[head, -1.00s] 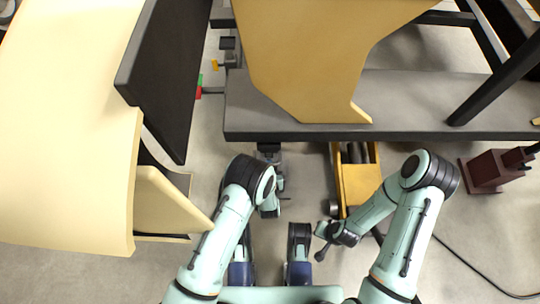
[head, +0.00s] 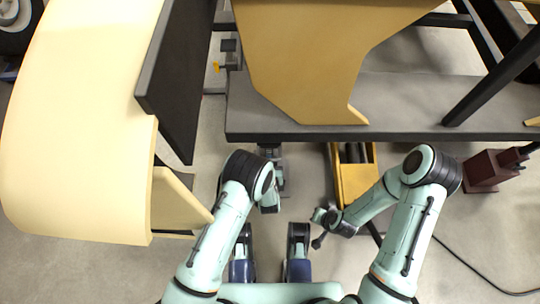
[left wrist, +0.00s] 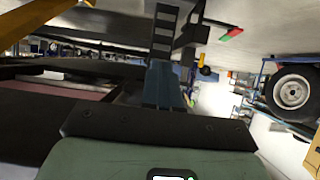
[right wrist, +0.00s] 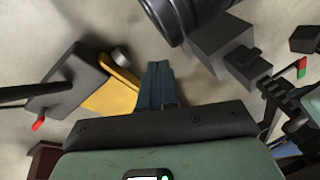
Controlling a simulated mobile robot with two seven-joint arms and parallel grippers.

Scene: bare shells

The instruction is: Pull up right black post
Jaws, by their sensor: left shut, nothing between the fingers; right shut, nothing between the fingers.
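Black slotted posts stand low near the table's left side; I cannot tell for sure which is the right black post. In the head view one dark post (head: 270,152) shows at the table's front edge, partly hidden by my left arm. A slotted black post (left wrist: 165,30) rises beyond my left gripper (left wrist: 165,85), which is shut and empty, apart from it. My right gripper (right wrist: 157,83) is shut and empty over the floor. Black blocks (right wrist: 228,48) and a black clamp part with a red and green tip (right wrist: 300,70) lie to its right.
A grey table (head: 400,125) carries a tan panel (head: 310,55). A large cream shell (head: 80,130) with a black board (head: 180,85) stands left. A yellow frame (head: 355,180) sits under the table. A dark red stand (head: 485,172) is at right, a cable on the floor.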

